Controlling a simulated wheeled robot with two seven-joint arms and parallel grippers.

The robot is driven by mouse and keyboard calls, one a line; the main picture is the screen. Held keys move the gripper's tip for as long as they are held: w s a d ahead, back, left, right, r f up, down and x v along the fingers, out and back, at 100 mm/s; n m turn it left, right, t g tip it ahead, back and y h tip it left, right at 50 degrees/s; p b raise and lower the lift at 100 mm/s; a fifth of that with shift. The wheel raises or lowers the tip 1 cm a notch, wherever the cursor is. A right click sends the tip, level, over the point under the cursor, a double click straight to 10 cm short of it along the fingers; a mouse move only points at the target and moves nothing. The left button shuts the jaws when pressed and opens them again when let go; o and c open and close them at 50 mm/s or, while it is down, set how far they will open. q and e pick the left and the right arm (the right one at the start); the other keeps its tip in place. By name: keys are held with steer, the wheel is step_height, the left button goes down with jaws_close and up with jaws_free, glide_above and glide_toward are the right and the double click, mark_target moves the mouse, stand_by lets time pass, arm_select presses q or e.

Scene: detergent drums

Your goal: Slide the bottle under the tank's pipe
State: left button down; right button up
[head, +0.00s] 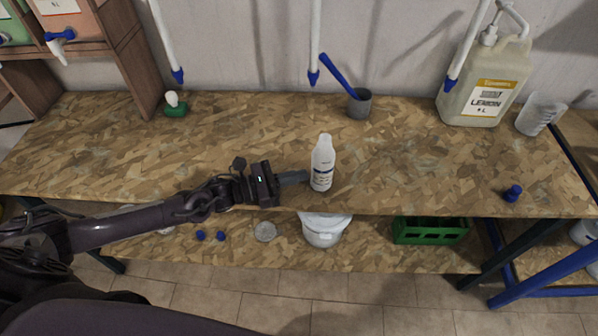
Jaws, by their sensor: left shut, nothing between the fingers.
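The bottle (322,164) is white with a printed label and stands upright on the wooden workbench, near its front edge. My left gripper (305,176) is shut and empty, with its fingertips at the left side of the bottle, low down; I cannot tell whether they touch it. White pipes with blue tips hang over the bench: a left one (168,40), a middle one (316,40) and a right one (468,45). The middle pipe's tip is behind the bottle in the picture. The tanks above these pipes are out of view. My right gripper is not in view.
A grey cup with a blue-handled tool (360,104) stands behind the bottle. A lemon jug (488,85) and clear measuring jug (540,113) stand at the back right. A blue cap (512,193) lies at the front right. The bench (420,165) between is clear.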

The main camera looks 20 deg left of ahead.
arm_select(q)
steer(key=shift+w+d, duration=0.25)
steer(key=shift+d, duration=0.05)
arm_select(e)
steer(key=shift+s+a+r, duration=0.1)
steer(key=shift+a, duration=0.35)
